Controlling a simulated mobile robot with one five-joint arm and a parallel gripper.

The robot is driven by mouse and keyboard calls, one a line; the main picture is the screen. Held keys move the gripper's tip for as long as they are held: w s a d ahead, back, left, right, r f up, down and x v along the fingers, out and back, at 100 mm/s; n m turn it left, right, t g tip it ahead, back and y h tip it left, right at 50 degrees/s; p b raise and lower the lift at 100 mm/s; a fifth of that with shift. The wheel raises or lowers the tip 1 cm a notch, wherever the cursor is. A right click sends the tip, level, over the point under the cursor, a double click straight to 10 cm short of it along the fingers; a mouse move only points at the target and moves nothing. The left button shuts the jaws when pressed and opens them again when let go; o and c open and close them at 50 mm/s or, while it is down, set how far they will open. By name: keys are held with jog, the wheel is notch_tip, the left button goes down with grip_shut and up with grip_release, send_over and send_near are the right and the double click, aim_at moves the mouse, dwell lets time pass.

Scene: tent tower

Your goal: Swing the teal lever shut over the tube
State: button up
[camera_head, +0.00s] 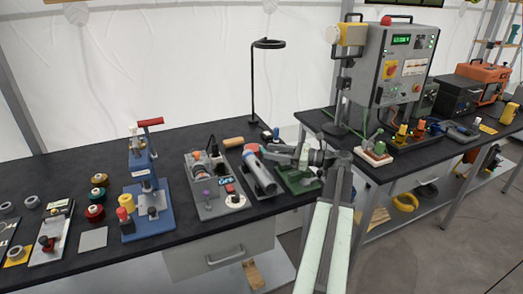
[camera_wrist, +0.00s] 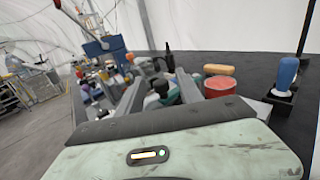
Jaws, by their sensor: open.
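My gripper (camera_head: 272,153) reaches in from the right, over the far end of the tube's holder. In the wrist view my gripper (camera_wrist: 158,84) is open, with its two fingers apart. A teal part (camera_wrist: 155,98), likely the lever, shows between the fingers, partly hidden by them. I cannot tell whether they touch it. The lever is not clear in the head view.
A grey fixture (camera_head: 212,187) stands left of the tube, and a blue press (camera_head: 147,195) further left. A green block (camera_head: 297,181) lies right, under my arm. A blue handle (camera_wrist: 287,73) stands upright at right in the wrist view. A black lamp stand (camera_head: 253,85) rises behind.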

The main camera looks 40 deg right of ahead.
aim_at(262, 150)
jog(key=x, duration=0.4)
jog(key=shift+w+a, duration=0.1)
jog(key=shift+w, duration=0.15)
grip_shut()
jog(key=shift+s, duration=0.1)
dwell(1.1)
